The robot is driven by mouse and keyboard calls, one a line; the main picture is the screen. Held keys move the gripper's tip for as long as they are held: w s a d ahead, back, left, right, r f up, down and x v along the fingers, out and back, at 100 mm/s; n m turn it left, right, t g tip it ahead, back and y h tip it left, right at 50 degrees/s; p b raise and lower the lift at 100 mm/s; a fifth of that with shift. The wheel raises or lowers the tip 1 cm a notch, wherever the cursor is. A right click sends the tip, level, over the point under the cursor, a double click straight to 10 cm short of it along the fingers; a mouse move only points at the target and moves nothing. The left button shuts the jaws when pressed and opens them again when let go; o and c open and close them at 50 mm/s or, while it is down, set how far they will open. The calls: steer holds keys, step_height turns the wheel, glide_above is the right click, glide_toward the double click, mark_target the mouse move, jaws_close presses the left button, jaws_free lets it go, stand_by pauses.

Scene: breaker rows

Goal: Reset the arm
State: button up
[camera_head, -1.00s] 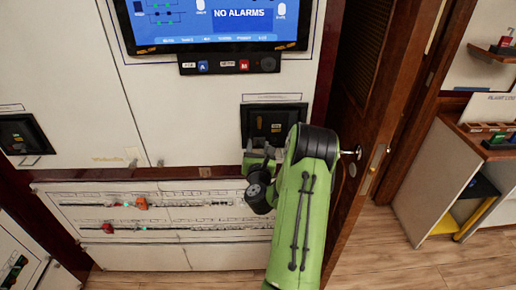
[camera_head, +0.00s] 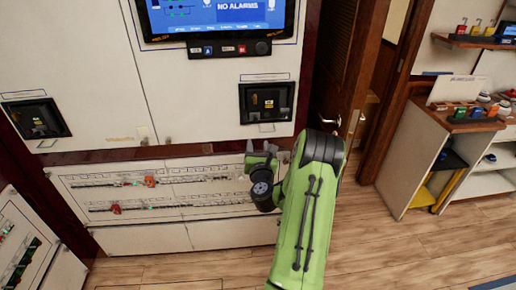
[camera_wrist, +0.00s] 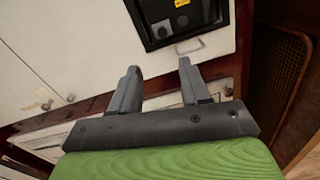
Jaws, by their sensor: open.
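My green arm reaches up from the bottom of the head view, bent at a black-banded joint. My gripper (camera_head: 262,150) is in front of the cabinet, below the right black breaker recess (camera_head: 267,101). In the wrist view my gripper (camera_wrist: 158,82) shows two grey fingers spread apart with nothing between them. The recess with its handle also shows beyond the fingers in the wrist view (camera_wrist: 180,22). The gripper appears apart from the cabinet face. My arm hides part of the lower panel's right end.
The lower breaker panel (camera_head: 150,190) has rows with small red and green marks. A screen (camera_head: 215,15) reads "NO ALARMS". A second recess (camera_head: 36,118) is at left. A wooden door (camera_head: 340,75) stands right of the cabinet; a shelf unit (camera_head: 415,165) is further right. Wooden floor (camera_head: 400,245) is clear.

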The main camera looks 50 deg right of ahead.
steer(key=shift+d+f, duration=0.1)
stand_by(0.3)
